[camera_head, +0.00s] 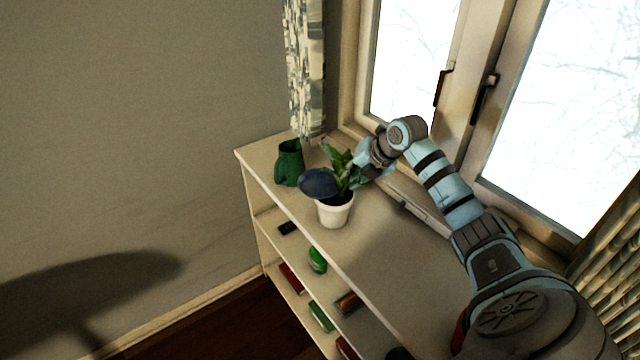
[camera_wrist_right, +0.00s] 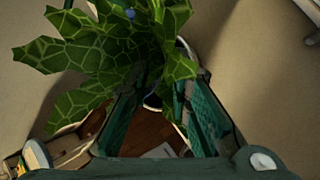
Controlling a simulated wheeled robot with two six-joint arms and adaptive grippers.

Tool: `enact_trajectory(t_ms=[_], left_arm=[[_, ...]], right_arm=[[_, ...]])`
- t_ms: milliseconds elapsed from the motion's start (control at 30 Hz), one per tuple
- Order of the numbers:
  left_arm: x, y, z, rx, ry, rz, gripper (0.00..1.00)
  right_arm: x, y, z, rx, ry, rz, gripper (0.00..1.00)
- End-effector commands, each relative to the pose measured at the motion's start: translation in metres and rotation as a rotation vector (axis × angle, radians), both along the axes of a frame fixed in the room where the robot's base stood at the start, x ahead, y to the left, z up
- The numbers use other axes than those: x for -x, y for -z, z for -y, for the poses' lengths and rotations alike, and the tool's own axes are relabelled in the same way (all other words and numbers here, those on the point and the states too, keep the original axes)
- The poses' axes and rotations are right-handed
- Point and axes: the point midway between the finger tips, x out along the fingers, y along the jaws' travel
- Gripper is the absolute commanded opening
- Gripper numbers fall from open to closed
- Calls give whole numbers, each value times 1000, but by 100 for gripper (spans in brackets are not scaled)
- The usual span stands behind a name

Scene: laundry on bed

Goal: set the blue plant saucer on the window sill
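The dark blue plant saucer (camera_head: 318,183) shows in the head view at the left of a white pot (camera_head: 335,213) with a green plant (camera_head: 342,165). It overlaps the pot's rim and some leaves; I cannot tell what it rests on. The window sill (camera_head: 405,190) runs behind the shelf top, below the window. My right gripper (camera_head: 366,166) is behind and right of the plant, its fingertips partly hidden by leaves. In the right wrist view its two fingers (camera_wrist_right: 160,105) stand apart, with leaves (camera_wrist_right: 85,55) close around them and floor visible between. My left gripper is out of view.
A green jug (camera_head: 289,163) stands on the shelf unit (camera_head: 378,258), left of the pot. Lower shelves hold several small items. A patterned curtain (camera_head: 305,70) hangs at the window's left; window handles (camera_head: 485,98) stick out. The shelf top right of the pot is clear.

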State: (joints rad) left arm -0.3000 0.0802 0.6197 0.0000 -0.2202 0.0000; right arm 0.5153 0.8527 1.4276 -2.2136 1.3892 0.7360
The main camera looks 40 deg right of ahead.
Motion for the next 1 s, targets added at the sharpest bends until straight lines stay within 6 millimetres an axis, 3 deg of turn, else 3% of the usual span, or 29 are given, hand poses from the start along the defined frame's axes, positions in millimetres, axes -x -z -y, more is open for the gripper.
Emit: enact_trajectory(t_ms=[233,400,533,1000], left_arm=[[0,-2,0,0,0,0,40],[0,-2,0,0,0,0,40],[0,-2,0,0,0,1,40],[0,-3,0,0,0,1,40]], right_arm=[[-23,31,-5,-3,-1,0,18],[-23,32,-5,-1,-1,2,18],[-23,32,-5,-1,-1,2,0],[-23,27,-4,-1,-1,3,0]])
